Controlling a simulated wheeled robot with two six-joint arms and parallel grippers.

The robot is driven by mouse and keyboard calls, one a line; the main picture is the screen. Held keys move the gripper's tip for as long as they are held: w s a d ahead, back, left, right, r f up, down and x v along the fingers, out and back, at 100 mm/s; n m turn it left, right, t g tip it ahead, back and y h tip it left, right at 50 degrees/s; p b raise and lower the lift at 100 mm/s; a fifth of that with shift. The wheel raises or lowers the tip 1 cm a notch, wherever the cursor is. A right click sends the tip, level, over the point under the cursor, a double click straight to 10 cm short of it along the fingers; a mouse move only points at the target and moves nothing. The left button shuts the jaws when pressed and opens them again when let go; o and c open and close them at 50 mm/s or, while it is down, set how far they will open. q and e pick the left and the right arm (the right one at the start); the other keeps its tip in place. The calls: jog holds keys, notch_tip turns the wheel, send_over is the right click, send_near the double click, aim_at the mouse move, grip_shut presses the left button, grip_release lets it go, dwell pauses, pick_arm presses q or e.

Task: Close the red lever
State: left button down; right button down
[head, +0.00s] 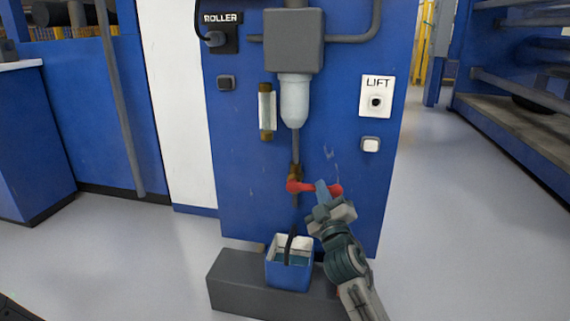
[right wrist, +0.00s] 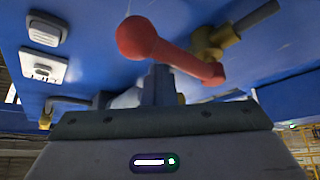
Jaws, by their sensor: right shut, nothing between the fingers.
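The red lever (head: 304,186) lies roughly horizontal at a brass valve (head: 296,172) on the thin pipe below the filter bowl of the blue cabinet. In the right wrist view the lever (right wrist: 180,57) shows its round end at left, and its other end is by the brass valve (right wrist: 207,42). My right gripper (head: 321,188) is shut and empty. Its fingertips overlap the middle of the lever in the head view. In the right wrist view the shut fingers (right wrist: 158,84) reach up to the lever; I cannot tell whether they touch it. My left gripper is not in view.
A blue bin (head: 289,275) with a dark hose stands on a grey step (head: 235,282) below the valve. The blue cabinet (head: 240,150) carries a LIFT panel (head: 376,97) and a pale button (head: 370,145). Grey floor (head: 470,230) is clear at right.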

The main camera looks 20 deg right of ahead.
jog(key=shift+f, duration=0.45)
jog(key=v, duration=1)
jog(key=shift+s+r, duration=0.25)
jog(key=shift+s, duration=0.15)
jog(key=shift+a, duration=0.1)
